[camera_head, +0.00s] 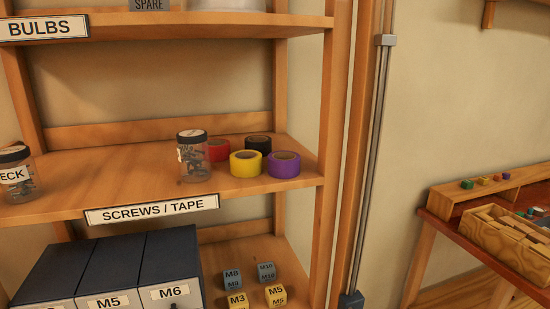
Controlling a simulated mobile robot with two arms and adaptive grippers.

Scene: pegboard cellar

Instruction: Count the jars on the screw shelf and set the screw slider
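The screw shelf (105,187) is a wooden board with a label (152,210) reading "SCREWS / TAPE". A clear jar (193,160) with a dark lid and small pieces inside stands near its middle. A second jar (18,178), with a label ending in "ECK", stands at the left and is cut off by the picture's edge. Anything further left on this shelf is out of view. The slider is not in view. Neither of my grippers is in view.
Red (218,150), yellow (245,164), black (259,145) and purple (284,165) tape rolls stand right of the middle jar. Below are dark drawers (140,265) and several labelled cubes (265,272). A "BULBS" shelf (200,25) is above. A red-topped table (455,230) with a wooden box (505,232) stands right.

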